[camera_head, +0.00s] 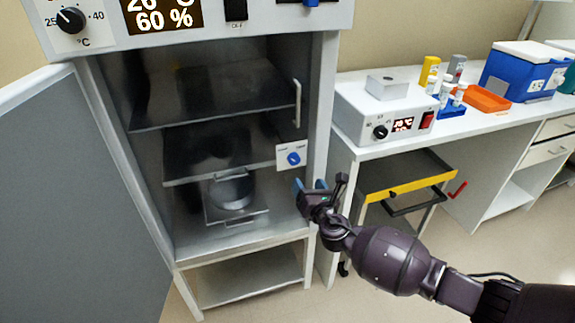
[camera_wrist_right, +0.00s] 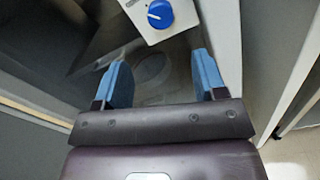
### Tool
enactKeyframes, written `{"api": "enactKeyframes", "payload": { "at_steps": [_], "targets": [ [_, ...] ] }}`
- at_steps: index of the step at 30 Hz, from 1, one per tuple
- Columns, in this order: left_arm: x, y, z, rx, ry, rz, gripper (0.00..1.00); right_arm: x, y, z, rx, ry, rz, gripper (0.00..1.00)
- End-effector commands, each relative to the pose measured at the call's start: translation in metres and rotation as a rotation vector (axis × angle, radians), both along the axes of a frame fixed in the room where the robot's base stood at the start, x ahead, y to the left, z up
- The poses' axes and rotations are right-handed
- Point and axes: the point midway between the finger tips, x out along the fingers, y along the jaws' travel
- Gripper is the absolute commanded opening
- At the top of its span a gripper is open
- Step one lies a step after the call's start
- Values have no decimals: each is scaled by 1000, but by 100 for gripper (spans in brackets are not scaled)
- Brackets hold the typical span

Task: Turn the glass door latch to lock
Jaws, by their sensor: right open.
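The latch is a blue knob (camera_head: 293,158) on a white plate (camera_head: 284,150), at the right edge of the cabinet's glass door (camera_head: 215,130). The knob also shows at the top of the right wrist view (camera_wrist_right: 160,14), with a white pointer mark. The small print on the plate is too blurred to read. My right gripper (camera_head: 313,185) is open and empty, a little below and to the right of the knob, apart from it. In the right wrist view its blue fingers (camera_wrist_right: 160,80) are spread, with the knob beyond them. My left gripper is not in view.
A grey outer door (camera_head: 75,200) stands open at the left. A vertical handle (camera_head: 297,103) is above the latch. Behind the glass are shelves and a round vessel (camera_head: 231,188). At right, a bench (camera_head: 440,137) holds a white device (camera_head: 385,108), and a yellow-edged cart (camera_head: 405,188) stands below.

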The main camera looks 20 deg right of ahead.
Motion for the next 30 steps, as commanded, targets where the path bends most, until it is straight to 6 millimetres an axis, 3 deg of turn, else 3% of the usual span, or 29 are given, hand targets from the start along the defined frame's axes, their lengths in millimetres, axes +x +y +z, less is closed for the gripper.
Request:
{"api": "enactKeyframes", "payload": {
  "at_steps": [8, 21, 30],
  "targets": [
    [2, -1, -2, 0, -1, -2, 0, 13, 1, -2, -42, 1, -1, 65],
    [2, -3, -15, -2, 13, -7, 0, 80, 4, -4, -37, 5, 0, 65],
    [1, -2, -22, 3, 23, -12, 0, 105, 4, -2, -37, 4, -1, 65]
  ]
}}
